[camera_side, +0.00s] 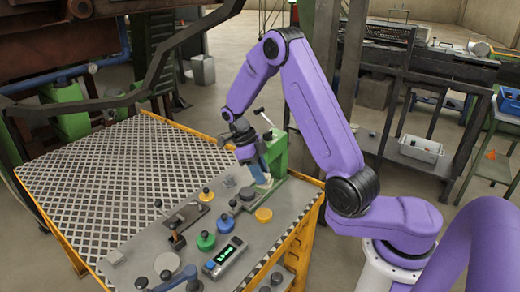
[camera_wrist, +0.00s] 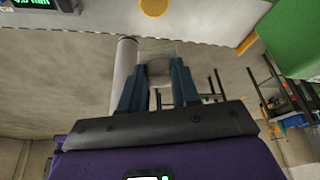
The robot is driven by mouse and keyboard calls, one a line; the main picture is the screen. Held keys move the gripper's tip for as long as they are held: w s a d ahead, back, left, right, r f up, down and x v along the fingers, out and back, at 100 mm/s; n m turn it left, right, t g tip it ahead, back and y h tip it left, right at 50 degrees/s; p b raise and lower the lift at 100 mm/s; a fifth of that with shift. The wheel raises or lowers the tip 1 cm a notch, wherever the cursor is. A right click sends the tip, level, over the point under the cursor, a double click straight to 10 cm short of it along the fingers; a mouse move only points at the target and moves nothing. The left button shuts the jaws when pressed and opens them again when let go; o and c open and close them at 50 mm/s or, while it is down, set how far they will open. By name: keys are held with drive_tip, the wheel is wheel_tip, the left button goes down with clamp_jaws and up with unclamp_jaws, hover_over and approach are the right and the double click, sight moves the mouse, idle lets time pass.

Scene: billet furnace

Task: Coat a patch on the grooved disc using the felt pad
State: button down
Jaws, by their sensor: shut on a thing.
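My gripper (camera_wrist: 160,72), with blue fingers, is shut on a pale, rounded piece (camera_wrist: 160,67), which may be the felt pad; its shape is partly hidden. In the side view my gripper (camera_side: 259,180) is low at the right end of the work plate, in front of a green block. Its fingertips are small and partly hidden there. Grey round pieces on the plate include one with a knob (camera_side: 247,194) just left of my gripper and a flat one (camera_side: 167,263) near the front. I cannot tell which piece is the grooved disc, as no grooves show clearly.
The green block (camera_side: 277,152) stands close beside my gripper. The chequered table top (camera_side: 110,175) at left is clear.

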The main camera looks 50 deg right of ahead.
drive_tip(key=shift+f, duration=5.85)
drive_tip(key=shift+f, duration=0.45)
drive_tip(key=shift+r, duration=3.55)
